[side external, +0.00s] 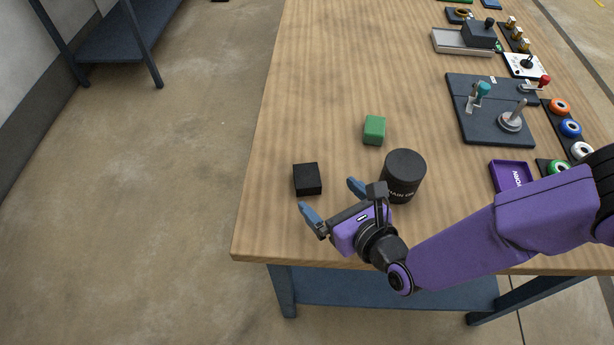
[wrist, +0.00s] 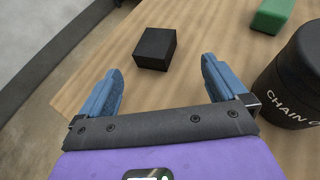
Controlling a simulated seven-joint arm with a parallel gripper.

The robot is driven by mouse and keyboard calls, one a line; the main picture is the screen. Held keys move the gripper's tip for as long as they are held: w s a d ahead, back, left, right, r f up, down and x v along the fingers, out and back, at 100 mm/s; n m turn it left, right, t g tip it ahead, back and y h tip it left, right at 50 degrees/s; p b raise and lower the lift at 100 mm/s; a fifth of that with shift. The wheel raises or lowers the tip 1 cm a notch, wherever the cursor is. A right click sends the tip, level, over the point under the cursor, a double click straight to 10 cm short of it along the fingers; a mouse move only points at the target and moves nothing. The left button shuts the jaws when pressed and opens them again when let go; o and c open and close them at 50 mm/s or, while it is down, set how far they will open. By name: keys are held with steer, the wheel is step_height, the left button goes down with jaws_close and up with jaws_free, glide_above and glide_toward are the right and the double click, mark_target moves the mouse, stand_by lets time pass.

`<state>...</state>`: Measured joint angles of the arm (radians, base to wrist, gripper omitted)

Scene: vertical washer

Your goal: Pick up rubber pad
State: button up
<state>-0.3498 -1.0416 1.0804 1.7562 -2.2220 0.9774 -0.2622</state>
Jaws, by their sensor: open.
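A black block (side external: 307,179), which looks like the rubber pad, lies on the wooden table near its front left edge. In the wrist view the black block (wrist: 155,49) lies ahead of the fingertips, roughly between their lines and apart from them. My gripper (side external: 332,202) is open and empty, with its blue fingers just to the lower right of the block in the side view. The two blue fingers also show in the wrist view (wrist: 162,72), spread wide.
A dark cylinder with white lettering (side external: 404,170) stands close to the right of my gripper. A green block (side external: 374,130) lies behind it. A dark fixture plate (side external: 490,125) and a purple tray (side external: 511,175) are further right. The table's left and front edges are close.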

mark_target(309, 177)
steer(key=x, duration=0.3)
steer(key=shift+w+a+f, duration=0.1)
steer(key=shift+w, duration=0.05)
steer(key=shift+a+r+x, duration=0.1)
steer(key=shift+r+x, duration=0.05)
steer(key=shift+x, duration=0.75)
steer(key=shift+a+r+x, duration=0.1)
steer(key=shift+r+x, duration=0.05)
steer(key=shift+x, duration=0.7)
steer(key=shift+a+r+x, duration=0.1)
steer(key=shift+r+x, duration=0.05)
steer(key=shift+x, duration=0.75)
steer(key=shift+r, duration=0.1)
steer(key=c, duration=1.1)
